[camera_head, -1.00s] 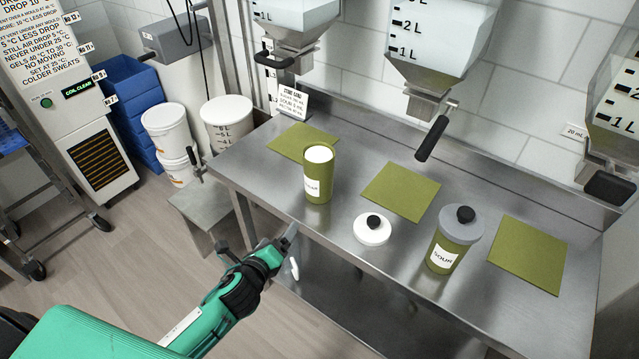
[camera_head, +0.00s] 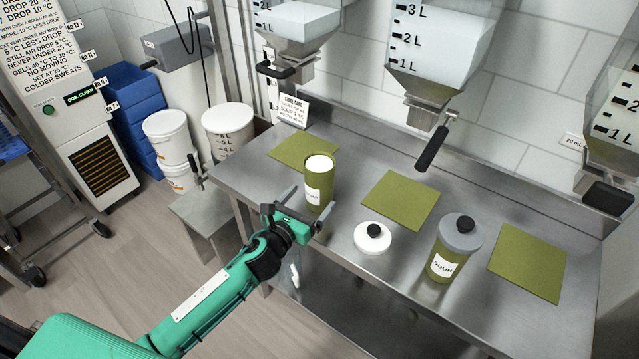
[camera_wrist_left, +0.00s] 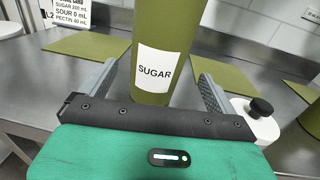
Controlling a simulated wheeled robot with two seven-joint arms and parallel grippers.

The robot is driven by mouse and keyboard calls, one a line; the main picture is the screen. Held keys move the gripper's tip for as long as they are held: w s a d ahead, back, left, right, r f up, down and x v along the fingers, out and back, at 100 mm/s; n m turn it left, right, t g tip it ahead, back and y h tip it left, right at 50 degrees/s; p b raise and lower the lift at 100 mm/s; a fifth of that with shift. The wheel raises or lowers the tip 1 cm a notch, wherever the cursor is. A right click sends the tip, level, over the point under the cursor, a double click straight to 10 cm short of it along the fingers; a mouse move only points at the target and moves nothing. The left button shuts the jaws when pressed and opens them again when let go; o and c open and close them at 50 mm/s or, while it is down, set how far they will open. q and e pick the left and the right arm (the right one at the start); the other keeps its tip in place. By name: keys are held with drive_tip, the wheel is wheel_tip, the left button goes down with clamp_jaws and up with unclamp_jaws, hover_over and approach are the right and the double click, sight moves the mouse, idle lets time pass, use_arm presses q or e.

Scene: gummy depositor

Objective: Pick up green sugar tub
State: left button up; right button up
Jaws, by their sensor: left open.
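The green sugar tub (camera_head: 319,184) stands upright and open on the steel table, its white contents showing at the top. In the left wrist view the tub (camera_wrist_left: 166,40) shows its SUGAR label and stands between the two fingers. My left gripper (camera_head: 307,200) is open at the table's front edge, its fingers on either side of the tub. In the left wrist view a gap shows between the tub and each finger of the gripper (camera_wrist_left: 160,85). My right gripper is not in view.
A white lid with a black knob (camera_head: 374,237) lies right of the tub. A lidded SOUR tub (camera_head: 453,248) stands further right. Green mats (camera_head: 400,199) lie on the table (camera_head: 345,222). A dispenser with a black handle (camera_head: 431,148) hangs above.

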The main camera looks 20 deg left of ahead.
use_arm(q)
drive_tip(key=p+x, duration=0.1)
drive_tip(key=x, duration=0.4)
drive_tip(key=shift+a, duration=0.15)
drive_tip(key=shift+w+f+p, duration=0.15)
drive_tip(key=shift+w+p, duration=0.15)
drive_tip(key=shift+w, duration=0.25)
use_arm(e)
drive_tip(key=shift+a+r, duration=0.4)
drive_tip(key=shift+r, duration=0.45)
use_arm(q)
drive_tip(key=shift+c, duration=0.4)
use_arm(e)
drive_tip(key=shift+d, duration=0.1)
use_arm(q)
drive_tip(key=c, duration=1.4)
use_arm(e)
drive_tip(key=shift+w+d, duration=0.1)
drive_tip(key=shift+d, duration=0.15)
use_arm(q)
drive_tip(key=shift+o, duration=0.2)
wheel_tip(320, 180, up, 20)
drive_tip(key=shift+p, duration=0.4)
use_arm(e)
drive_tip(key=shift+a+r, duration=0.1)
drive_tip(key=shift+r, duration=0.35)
